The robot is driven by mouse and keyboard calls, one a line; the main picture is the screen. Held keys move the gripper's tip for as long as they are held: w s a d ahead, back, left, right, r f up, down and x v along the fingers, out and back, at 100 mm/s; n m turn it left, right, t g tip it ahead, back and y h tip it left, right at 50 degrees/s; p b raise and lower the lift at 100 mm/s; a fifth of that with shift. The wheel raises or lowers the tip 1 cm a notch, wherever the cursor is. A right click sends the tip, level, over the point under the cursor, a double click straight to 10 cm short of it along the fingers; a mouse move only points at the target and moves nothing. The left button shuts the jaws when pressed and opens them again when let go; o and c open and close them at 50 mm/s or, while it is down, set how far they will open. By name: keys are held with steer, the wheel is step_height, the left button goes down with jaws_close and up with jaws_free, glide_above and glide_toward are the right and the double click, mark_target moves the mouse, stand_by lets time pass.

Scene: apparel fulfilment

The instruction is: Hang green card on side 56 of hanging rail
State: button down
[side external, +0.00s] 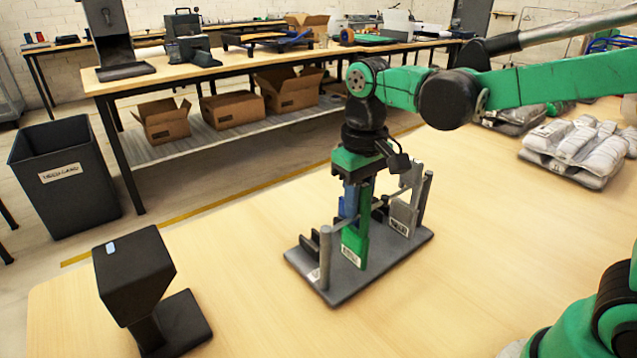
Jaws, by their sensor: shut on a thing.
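The hanging rail (412,251) is a dark grey base with upright grey posts and a thin bar between them, standing on the wooden table. My gripper (357,190) points down over the middle of the rail, shut on the green card (355,240). The card hangs upright between the posts, with a white label near its lower end. I cannot tell whether its top touches the bar. A grey card (403,215) with a white label hangs at the right end of the rail. A blue piece beside my gripper is partly hidden. The side numbers are too small to read.
A black angular stand (135,275) is at the table's front left. Grey bagged garments (580,145) lie at the back right. The table around the rail is clear. A dark bin (65,170) and a back bench (240,68) with boxes are beyond the table.

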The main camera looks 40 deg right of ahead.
steer(key=c, duration=0.7)
jaws_free()
steer(key=shift+o, duration=0.2)
steer(key=shift+r, duration=2.75)
steer(key=shift+f, duration=0.1)
